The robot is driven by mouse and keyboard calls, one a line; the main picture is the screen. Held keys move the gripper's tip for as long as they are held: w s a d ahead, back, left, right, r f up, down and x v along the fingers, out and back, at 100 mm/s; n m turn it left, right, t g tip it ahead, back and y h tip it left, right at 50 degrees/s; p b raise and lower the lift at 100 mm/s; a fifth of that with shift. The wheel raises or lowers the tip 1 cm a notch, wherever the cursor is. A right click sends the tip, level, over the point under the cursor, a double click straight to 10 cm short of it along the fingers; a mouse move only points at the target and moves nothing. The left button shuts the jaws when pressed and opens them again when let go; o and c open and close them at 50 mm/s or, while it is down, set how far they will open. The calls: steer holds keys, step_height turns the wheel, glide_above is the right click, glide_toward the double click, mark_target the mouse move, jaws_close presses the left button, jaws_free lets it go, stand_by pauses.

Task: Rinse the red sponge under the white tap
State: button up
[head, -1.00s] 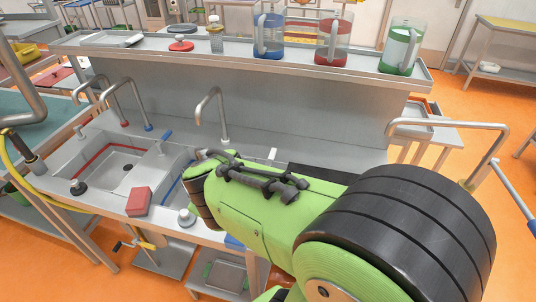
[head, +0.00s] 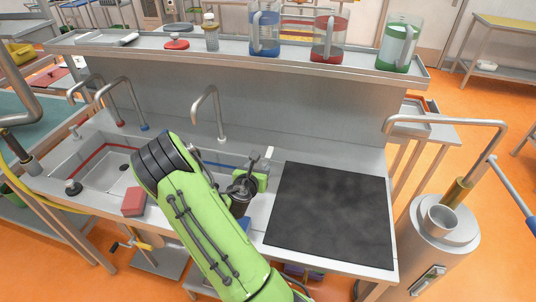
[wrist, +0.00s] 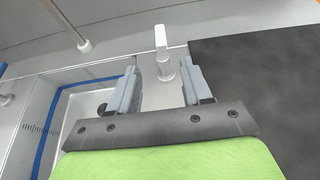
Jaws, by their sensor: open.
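The red sponge (head: 134,202) lies on the front rim of the sink unit, left of my arm. The white tap (head: 208,100), a metal spout with a white base ring, stands at the back of the blue-lined basin (head: 210,155). Its base (wrist: 84,46) shows at the upper left of the wrist view. My gripper (wrist: 160,92) is open and empty, over the counter right of that basin. A pale upright lever (wrist: 161,42) stands just beyond the fingers, in line with the gap. I cannot tell whether they touch. My arm hides part of the basin.
A red-lined basin (head: 95,172) with a black plug knob lies at the left. Red-based and blue-based taps (head: 118,88) stand behind it. A dark panel (head: 330,215) covers the right counter. Jugs (head: 330,38) stand on the shelf behind. A metal cylinder (head: 435,245) stands at the right.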

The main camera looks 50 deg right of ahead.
mark_target(269, 152)
steer(key=p+x, duration=0.1)
steer(key=x, duration=1.3)
steer(key=shift+w+d+f, duration=0.1)
steer(key=shift+d+f, duration=0.1)
jaws_close()
